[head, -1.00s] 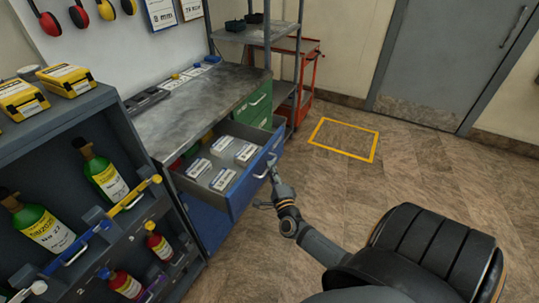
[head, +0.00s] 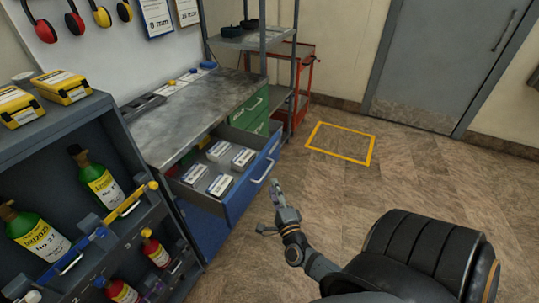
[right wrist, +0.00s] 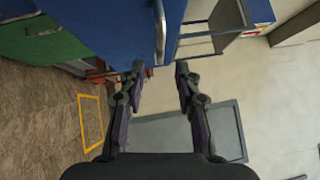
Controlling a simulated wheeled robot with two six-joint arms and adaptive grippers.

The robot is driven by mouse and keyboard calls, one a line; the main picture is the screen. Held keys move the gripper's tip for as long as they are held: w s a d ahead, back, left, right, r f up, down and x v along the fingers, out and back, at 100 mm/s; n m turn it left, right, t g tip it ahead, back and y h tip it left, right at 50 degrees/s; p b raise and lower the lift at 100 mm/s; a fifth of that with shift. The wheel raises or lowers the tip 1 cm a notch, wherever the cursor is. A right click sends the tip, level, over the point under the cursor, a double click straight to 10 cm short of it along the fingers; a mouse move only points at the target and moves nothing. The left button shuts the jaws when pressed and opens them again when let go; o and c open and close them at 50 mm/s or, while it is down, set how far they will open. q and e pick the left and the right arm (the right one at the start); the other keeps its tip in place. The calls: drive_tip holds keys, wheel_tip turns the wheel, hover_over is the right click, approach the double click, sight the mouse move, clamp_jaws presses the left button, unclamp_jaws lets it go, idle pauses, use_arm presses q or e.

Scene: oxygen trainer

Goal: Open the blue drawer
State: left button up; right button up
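The blue drawer (head: 253,190) is pulled out from under the grey workbench (head: 185,110). Several white boxes with labels lie inside it. Its pale handle (head: 264,168) is on the front face. In the right wrist view the handle (right wrist: 160,32) is beyond the fingertips. My right gripper (head: 276,190) is just in front of the drawer, apart from the handle. In the right wrist view its two fingers (right wrist: 158,72) are spread with nothing between them. My left gripper is not in view.
A dark cabinet (head: 60,128) with green bottles stands at the left. A red cart (head: 304,95) is behind the bench. The floor at the right, with a yellow marked square (head: 340,143), is clear.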

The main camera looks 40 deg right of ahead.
drive_tip(key=v, duration=0.5)
drive_tip(key=shift+s+a, duration=0.1)
drive_tip(key=shift+s, duration=0.05)
drive_tip(key=shift+f, duration=0.1)
drive_tip(key=s+a+f+n+g+y+p, duration=0.1)
drive_tip(key=s+a+f+n+g+y, duration=0.1)
drive_tip(key=f+n, duration=0.5)
drive_tip(key=s+a+f+n+g+y, duration=0.1)
drive_tip(key=s+f+n+g+y, duration=0.15)
drive_tip(key=f, duration=0.75)
drive_tip(key=s+a+f+n+g+y+p, duration=0.15)
drive_tip(key=f+n, duration=0.25)
drive_tip(key=f, duration=0.5)
drive_tip(key=s+a+f+n+g, duration=0.1)
drive_tip(key=s+f+n+g, duration=0.4)
drive_tip(key=s, duration=0.7)
drive_tip(key=s+a+f+n+g, duration=0.1)
drive_tip(key=s+f+n+g, duration=0.4)
drive_tip(key=s+f, duration=0.5)
drive_tip(key=shift+s+a+f+n+g+y, duration=0.35)
drive_tip(key=shift+s+n, duration=0.2)
drive_tip(key=shift+s, duration=0.35)
